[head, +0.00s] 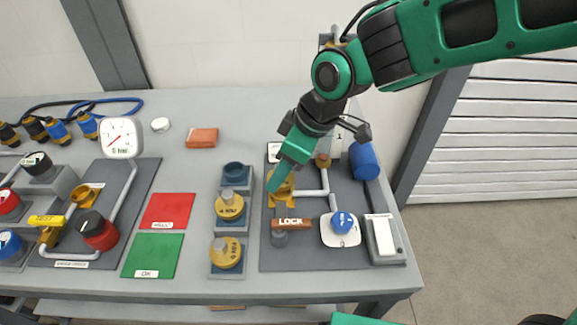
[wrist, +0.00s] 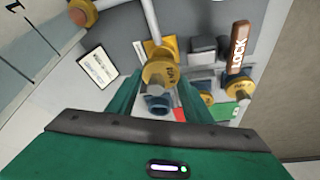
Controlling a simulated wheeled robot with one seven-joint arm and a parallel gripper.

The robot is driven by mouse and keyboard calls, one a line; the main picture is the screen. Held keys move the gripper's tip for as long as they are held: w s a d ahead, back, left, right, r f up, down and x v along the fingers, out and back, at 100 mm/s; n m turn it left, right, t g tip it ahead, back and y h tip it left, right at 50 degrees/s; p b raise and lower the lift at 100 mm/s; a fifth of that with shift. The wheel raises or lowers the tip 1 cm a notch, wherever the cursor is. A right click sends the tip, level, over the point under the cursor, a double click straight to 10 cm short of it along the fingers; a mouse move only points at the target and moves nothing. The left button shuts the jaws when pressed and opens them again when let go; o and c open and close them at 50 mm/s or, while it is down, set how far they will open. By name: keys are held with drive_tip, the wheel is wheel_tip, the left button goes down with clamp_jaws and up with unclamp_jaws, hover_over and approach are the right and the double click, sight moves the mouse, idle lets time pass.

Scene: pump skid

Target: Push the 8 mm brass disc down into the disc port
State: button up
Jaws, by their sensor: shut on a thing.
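My gripper (head: 278,183) points down at the left side of the dark right-hand panel. It is shut on a brass disc (wrist: 158,74), which shows between the green fingers in the wrist view. In the head view the disc (head: 286,188) is partly hidden by the fingers. The disc is at a yellow fitting (head: 285,203) with a pipe beside it, which I take for the disc port. I cannot tell whether the disc sits in it or just above. A brown LOCK handle (head: 291,223) lies just in front of the fitting.
Left of the panel stands a row with an empty blue-rimmed holder (head: 235,170) and two brass discs (head: 230,207) (head: 226,253). Red (head: 167,211) and green (head: 153,256) mats lie further left. A blue knob (head: 343,222) and blue cylinder (head: 364,160) stand right.

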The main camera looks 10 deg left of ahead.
drive_tip(key=shift+f, duration=1.65)
idle(0.4)
drive_tip(key=o, duration=1.3)
drive_tip(key=shift+c, duration=0.2)
drive_tip(key=shift+s, duration=0.1)
drive_tip(key=v, duration=1)
drive_tip(key=shift+w+d+r, duration=0.2)
drive_tip(key=shift+d+r, duration=0.05)
drive_tip(key=shift+r, duration=0.1)
